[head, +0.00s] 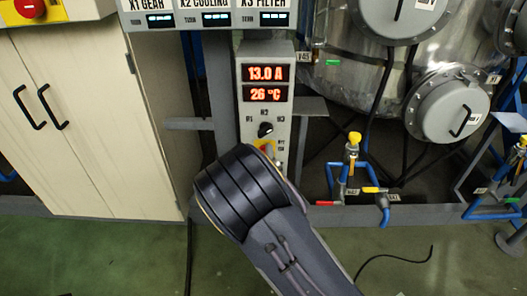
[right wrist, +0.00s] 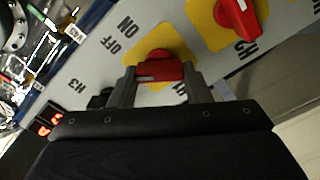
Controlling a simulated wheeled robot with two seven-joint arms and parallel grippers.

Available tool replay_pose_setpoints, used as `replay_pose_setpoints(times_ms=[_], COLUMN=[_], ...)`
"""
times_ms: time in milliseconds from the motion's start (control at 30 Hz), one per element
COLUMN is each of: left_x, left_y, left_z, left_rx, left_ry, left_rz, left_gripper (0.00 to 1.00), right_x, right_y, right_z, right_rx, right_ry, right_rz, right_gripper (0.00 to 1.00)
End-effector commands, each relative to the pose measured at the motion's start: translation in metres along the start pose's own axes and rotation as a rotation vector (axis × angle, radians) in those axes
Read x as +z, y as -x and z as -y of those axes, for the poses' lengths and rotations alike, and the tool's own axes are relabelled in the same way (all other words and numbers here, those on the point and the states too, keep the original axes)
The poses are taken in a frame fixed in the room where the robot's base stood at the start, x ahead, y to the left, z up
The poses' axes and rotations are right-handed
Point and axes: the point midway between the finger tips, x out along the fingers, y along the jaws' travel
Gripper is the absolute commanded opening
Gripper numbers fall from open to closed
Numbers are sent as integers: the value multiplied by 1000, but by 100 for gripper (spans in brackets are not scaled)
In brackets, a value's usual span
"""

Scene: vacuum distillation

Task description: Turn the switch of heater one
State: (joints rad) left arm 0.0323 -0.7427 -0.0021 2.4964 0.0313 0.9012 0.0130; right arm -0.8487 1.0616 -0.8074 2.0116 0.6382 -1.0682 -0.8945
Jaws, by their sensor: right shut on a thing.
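The heater control box (head: 265,90) is a grey upright panel with red readouts of 13.0 A and 26 °C. In the right wrist view, a red rotary switch (right wrist: 160,66) sits on a yellow plate, with OFF and ON printed beside it. The label by it is partly hidden and looks like H1. My right gripper (right wrist: 160,78) is shut on this red switch, a finger on each side. I cannot tell which mark the switch points to. In the head view my right arm hides the lower box and most of the gripper. My left gripper is not in view.
A second red switch (right wrist: 237,18), labelled H2, is close by on its own yellow plate. A black knob (head: 265,129) is above my gripper on the box. Blue pipes with a yellow-topped valve (head: 354,139) stand to the right, below a steel vessel (head: 350,70).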

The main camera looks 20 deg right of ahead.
Motion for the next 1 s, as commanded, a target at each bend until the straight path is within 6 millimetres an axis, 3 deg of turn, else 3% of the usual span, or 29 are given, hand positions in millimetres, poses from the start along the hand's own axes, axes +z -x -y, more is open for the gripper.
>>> replay_pose_setpoints(times_ms=[500,1000], left_x=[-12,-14], left_y=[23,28], left_z=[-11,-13], left_rx=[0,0], left_ry=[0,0], left_rz=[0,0], left_gripper=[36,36], right_x=[0,0], right_y=[0,0], right_z=[1,3], right_rx=[-2,-2], right_ry=[444,614], right_rz=[0,-1], right_gripper=[21,21])
